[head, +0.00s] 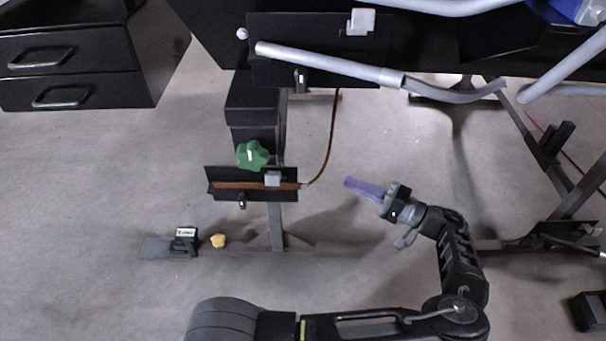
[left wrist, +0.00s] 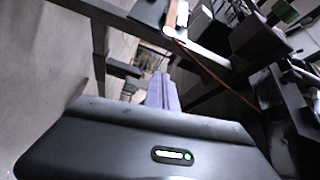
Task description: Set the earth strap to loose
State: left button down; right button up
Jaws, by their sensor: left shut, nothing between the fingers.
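The earth strap shows as a thin brown cable (head: 333,125) that hangs down from the black frame to a grey lug at the right end of a copper-coloured bar (head: 235,185). The bar lies on a small black bracket with a pale grey block (head: 272,178) on it. I cannot tell the strap's setting. My left gripper (head: 350,182) has purple fingers, shut and empty. It is right of the lug, apart from it. In the left wrist view the fingers (left wrist: 160,92) point toward the frame, with the bar (left wrist: 171,18) and cable (left wrist: 215,76) beyond. My right gripper is out of view.
A green knob (head: 252,155) sits above the bracket. A grey bar (head: 320,62) crosses above. A yellow knob (head: 218,241) and a black pedal-like part (head: 186,240) are low on the left. Black drawers (head: 70,55) stand at upper left. Frame legs stand right.

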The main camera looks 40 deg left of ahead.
pick_arm(q)
jog(key=shift+d, duration=0.1)
dwell(0.3)
jog(key=s+a+b, duration=0.1)
jog(key=s+a, duration=0.3)
jog(key=a, duration=0.4)
jog(key=shift+s+b, duration=0.35)
jog(key=shift+a, duration=0.1)
